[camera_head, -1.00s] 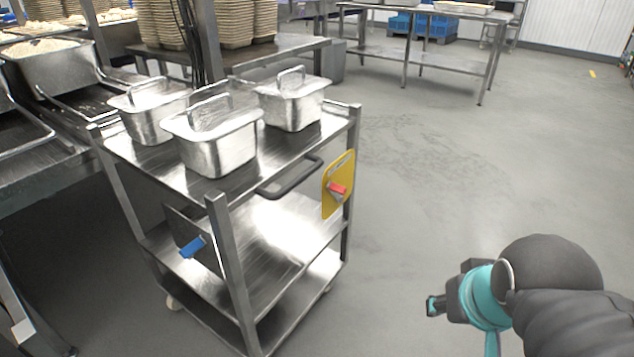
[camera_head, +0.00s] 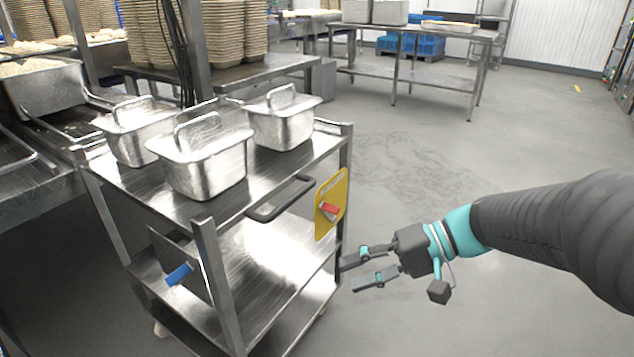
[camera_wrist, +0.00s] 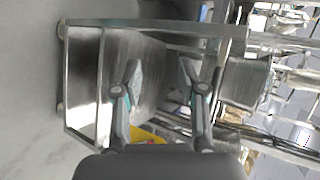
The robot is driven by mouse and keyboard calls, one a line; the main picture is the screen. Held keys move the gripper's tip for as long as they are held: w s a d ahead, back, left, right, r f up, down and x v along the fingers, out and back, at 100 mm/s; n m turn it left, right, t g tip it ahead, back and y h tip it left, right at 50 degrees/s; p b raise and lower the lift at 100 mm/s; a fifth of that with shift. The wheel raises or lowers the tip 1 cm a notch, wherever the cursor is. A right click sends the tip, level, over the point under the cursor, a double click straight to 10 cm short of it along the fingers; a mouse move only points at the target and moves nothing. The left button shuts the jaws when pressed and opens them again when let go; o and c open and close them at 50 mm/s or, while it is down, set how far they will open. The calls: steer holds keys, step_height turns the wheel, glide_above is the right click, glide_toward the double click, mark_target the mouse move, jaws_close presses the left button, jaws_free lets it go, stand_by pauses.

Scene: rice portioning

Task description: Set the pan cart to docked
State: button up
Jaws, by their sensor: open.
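The pan cart (camera_head: 276,282) is a steel three-tier cart at the left centre of the head view, beside the steel counter. My gripper (camera_head: 356,273) is open and empty, just right of the cart below the yellow plate. In the wrist view, the cart frame (camera_wrist: 84,135) shows sideways beyond my open fingers (camera_wrist: 158,75), with part of the yellow plate (camera_wrist: 147,134) low between them.
Three lidded steel pans (camera_head: 206,165) stand on the cart's top. The steel counter (camera_head: 40,190) with food trays lies left. A table with stacked tubs (camera_head: 235,35) stands behind, another table (camera_head: 410,38) farther back. The floor (camera_head: 440,150) right of the cart is clear.

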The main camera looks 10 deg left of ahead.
steer(key=w+a+y, duration=0.1)
steer(key=w+y, duration=0.2)
steer(key=w, duration=0.3)
steer(key=t+y, duration=0.2)
steer(key=y, duration=0.3)
glide_toward(295, 194)
steer(key=shift+m, duration=0.3)
steer(key=x, duration=0.3)
steer(key=p+x, duration=0.1)
steer(key=x, duration=0.6)
steer(key=shift+f, duration=0.4)
jaws_close()
